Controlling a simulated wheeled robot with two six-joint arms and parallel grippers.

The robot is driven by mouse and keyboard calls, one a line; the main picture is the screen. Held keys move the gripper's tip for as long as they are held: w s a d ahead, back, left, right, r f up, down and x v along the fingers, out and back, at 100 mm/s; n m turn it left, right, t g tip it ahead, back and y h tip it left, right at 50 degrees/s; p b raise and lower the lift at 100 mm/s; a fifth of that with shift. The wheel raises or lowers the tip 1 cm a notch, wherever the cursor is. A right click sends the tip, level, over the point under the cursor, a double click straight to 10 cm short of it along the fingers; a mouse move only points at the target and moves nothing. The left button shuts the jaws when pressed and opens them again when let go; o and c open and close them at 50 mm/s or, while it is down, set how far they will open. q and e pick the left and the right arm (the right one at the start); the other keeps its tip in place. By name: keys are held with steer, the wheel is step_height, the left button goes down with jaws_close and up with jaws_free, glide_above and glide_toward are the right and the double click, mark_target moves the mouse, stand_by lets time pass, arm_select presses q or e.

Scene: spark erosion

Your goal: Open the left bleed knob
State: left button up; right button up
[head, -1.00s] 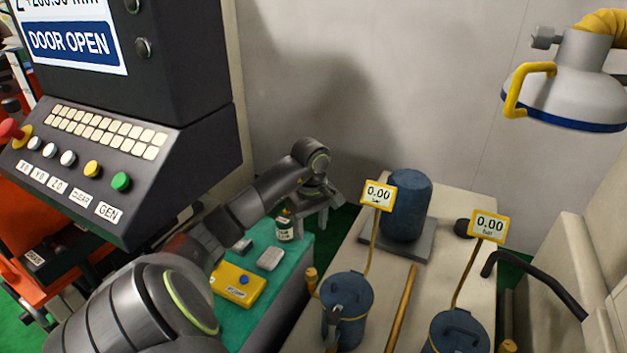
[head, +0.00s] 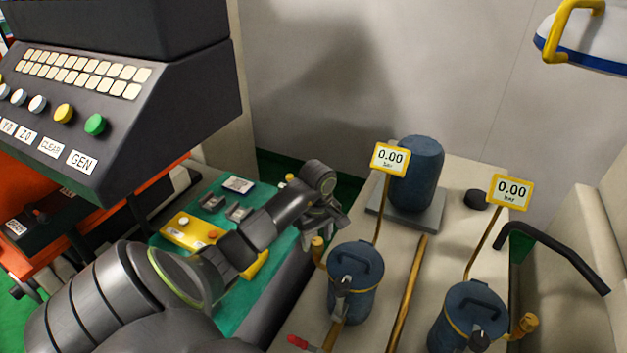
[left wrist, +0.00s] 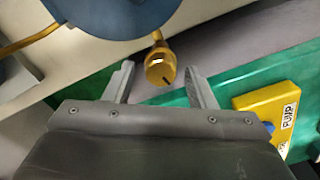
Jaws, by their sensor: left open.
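The left blue canister (head: 356,270) stands on the pale bench under a gauge reading 0.00 bar. A brass knob (head: 318,244), which looks like the left bleed knob, sticks out from its left side. In the left wrist view the knob (left wrist: 160,66) has a dark slot and a pale mark, and the canister (left wrist: 115,12) shows at the top edge. My left gripper (head: 326,224) is open and empty, just above and behind the knob in the head view. In the left wrist view the knob shows between the fingertips; contact is not visible. My right gripper is out of view.
The left gauge (head: 390,159) is on a thin stalk close to my left gripper. A second canister (head: 466,318) with its own brass knob (head: 525,324) stands at the right. A dark blue cylinder (head: 421,172) stands behind. A yellow pump box (head: 192,232) lies on the green mat.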

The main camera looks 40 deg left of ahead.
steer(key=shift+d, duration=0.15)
arm_select(q)
steer(key=shift+d, duration=0.1)
steer(key=shift+c, duration=0.4)
steer(key=c, duration=0.9)
steer(key=shift+f+n+b, duration=0.15)
steer(key=shift+n+b, duration=0.75)
steer(key=shift+b, duration=0.25)
steer(key=n+b, duration=0.3)
steer(key=shift+n+b, duration=0.3)
steer(key=shift+n, duration=0.8)
steer(key=shift+r+n, duration=0.2)
steer(key=shift+n, duration=0.7)
steer(key=n, duration=0.5)
steer(key=shift+n, duration=0.4)
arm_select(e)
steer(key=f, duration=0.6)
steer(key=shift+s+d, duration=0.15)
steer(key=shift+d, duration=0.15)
arm_select(q)
steer(key=shift+s+n, duration=0.1)
steer(key=shift+n, duration=0.2)
